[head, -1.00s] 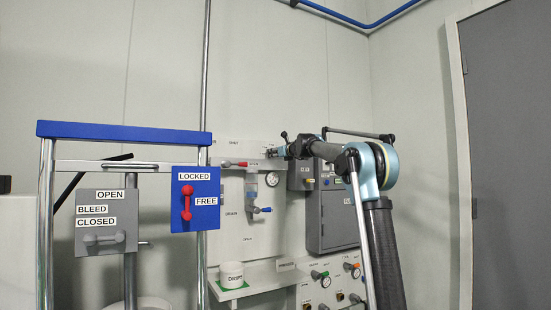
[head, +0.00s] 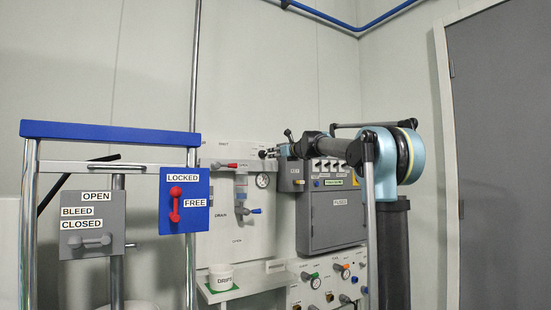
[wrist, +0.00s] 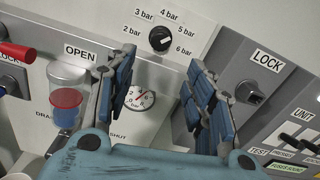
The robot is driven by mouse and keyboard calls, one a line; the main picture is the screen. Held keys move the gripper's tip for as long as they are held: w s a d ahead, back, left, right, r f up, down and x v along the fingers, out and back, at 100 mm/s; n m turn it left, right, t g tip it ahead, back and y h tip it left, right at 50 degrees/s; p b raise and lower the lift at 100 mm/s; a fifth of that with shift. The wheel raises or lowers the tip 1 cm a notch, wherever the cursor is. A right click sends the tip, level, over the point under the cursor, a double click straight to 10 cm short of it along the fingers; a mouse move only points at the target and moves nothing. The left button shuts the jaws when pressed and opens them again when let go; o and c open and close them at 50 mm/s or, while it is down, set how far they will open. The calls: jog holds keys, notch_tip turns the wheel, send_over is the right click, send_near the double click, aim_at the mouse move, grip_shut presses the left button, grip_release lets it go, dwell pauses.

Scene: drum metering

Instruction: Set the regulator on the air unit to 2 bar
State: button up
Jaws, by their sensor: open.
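The regulator is a round black knob (wrist: 160,40) on the white panel in the wrist view, with labels from 2 bar to 6 bar around it. A small pale mark shows on the knob; its exact setting is too small to read. Below it is a round pressure gauge (wrist: 140,99) with a red needle, also seen in the head view (head: 263,180). My gripper (wrist: 162,62) is open and empty, its blue-padded fingers to the left and right below the knob, apart from it. In the head view my gripper (head: 268,153) is at the panel's upper right and hides the knob.
A grey box labelled LOCK (wrist: 266,62) stands close on the right. In the head view, a grey cabinet (head: 337,218) and a shelf with a white pot (head: 220,277) are below.

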jog(key=shift+s, duration=0.1)
jog(key=m, duration=0.2)
send_near(265, 153)
jog(key=x, duration=0.9)
jog(key=shift+a, duration=0.15)
dwell(0.8)
jog(key=shift+n, duration=0.3)
jog(key=c, duration=1.1)
